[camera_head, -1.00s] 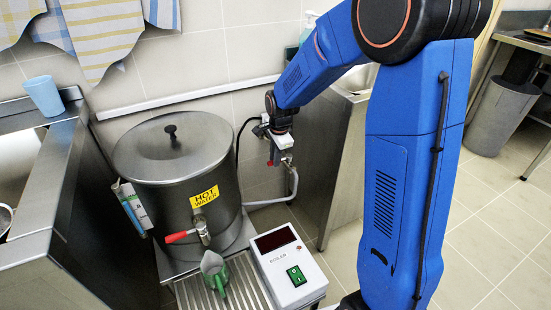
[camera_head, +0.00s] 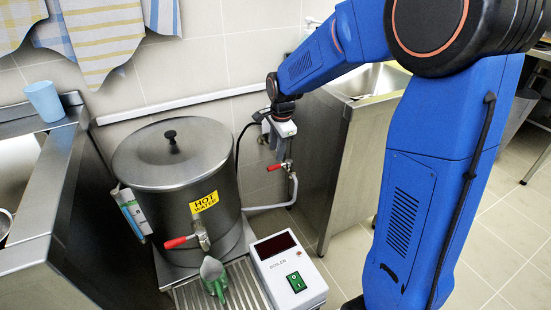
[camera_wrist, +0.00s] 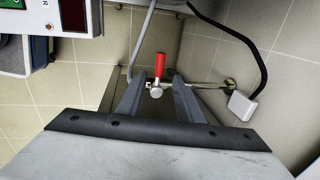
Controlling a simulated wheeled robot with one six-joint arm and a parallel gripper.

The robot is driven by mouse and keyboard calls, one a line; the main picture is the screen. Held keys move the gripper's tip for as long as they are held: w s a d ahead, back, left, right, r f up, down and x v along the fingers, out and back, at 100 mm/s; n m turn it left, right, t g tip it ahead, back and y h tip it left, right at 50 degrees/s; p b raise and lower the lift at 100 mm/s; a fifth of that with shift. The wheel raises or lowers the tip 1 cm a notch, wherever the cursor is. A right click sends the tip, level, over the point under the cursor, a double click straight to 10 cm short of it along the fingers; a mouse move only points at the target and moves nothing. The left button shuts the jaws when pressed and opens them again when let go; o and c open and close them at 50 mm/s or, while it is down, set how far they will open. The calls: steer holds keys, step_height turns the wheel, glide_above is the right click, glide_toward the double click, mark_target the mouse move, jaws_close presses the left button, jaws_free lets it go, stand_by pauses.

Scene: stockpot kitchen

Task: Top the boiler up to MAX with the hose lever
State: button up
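The steel boiler (camera_head: 172,205) stands with its lid on and a yellow HOT WATER label. The hose lever (camera_head: 275,167) is red and sits on a valve low by the wall, right of the boiler. A pale hose (camera_head: 270,207) runs from that valve towards the boiler's base. My gripper (camera_head: 279,145) is just above the lever in the head view. In the wrist view my gripper (camera_wrist: 157,90) has its fingers apart, with the valve between the tips and the red lever (camera_wrist: 159,66) just beyond them. I cannot tell whether they touch. The water level and MAX mark are not readable.
A red-handled tap (camera_head: 190,240) is on the boiler's front, above a green-and-white object (camera_head: 213,275) on the drip grate. A boiler control box (camera_head: 288,272) with a dark display stands beside it. A black cable (camera_head: 238,150) hangs behind. A steel sink unit (camera_head: 335,150) stands right.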

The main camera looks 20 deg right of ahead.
step_height(320, 180, up, 10)
steer(key=s, duration=0.2)
steer(key=shift+d+f, duration=0.2)
steer(key=s+d+r+n, duration=0.1)
steer(key=s+d+n, duration=0.15)
steer(key=s, duration=0.35)
steer(key=s+d+r+n+t, duration=0.1)
steer(key=s+n, duration=0.2)
steer(key=s, duration=0.3)
steer(key=s+d+r+n, duration=0.1)
steer(key=s+r+n, duration=0.15)
steer(key=s, duration=0.35)
steer(key=s+d+f+n, duration=0.1)
steer(key=s+f+n, duration=0.1)
steer(key=s+n, duration=0.2)
steer(key=s+d+f+n+t, duration=0.1)
steer(key=s+f+n, duration=0.2)
steer(key=s, duration=0.8)
steer(key=shift+d+n+t, duration=0.3)
steer(key=shift+d+n, duration=0.1)
steer(key=shift+n, duration=0.1)
